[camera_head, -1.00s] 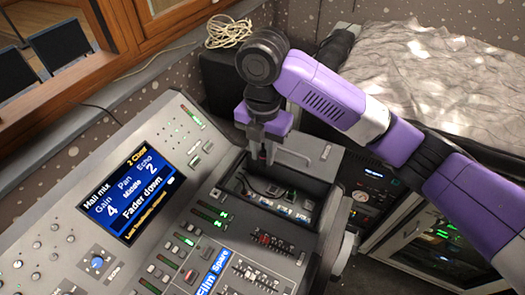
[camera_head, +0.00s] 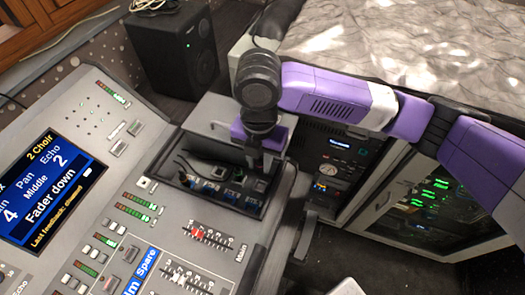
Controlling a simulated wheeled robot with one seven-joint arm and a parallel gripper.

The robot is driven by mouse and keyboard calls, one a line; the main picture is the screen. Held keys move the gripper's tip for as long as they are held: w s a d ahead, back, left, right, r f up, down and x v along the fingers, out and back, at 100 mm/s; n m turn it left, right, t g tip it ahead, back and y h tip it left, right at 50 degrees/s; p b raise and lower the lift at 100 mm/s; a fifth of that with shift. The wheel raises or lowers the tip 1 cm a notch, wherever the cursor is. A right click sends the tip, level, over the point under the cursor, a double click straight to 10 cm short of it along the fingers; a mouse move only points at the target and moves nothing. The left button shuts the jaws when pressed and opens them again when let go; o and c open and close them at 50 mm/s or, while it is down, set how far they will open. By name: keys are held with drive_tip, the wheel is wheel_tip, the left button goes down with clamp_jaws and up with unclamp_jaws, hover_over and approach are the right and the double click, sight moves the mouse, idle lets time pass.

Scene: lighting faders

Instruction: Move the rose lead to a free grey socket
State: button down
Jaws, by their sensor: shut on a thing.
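My gripper (camera_head: 260,167) points down over the back right part of the open recess in the mixing desk. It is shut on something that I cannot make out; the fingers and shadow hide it. The recess holds a row of small sockets (camera_head: 231,195), some with blue or pale faces. Dark leads lie at its left end (camera_head: 184,169). I cannot single out a rose lead, nor tell which sockets are grey and free.
A raised grey panel (camera_head: 213,113) stands behind the recess. The desk's faders (camera_head: 207,236) and display (camera_head: 42,190) lie in front and left. A black speaker (camera_head: 172,48) stands behind. A rack with lit equipment (camera_head: 430,200) is at the right.

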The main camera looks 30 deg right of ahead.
sight(260, 175)
drive_tip(key=shift+f+b, duration=2.75)
drive_tip(key=shift+f, duration=0.55)
drive_tip(key=shift+f, duration=1.2)
idle(2.2)
drive_tip(key=c, duration=1.1)
unclamp_jaws()
drive_tip(key=shift+r, duration=0.1)
drive_tip(key=shift+r, duration=3.85)
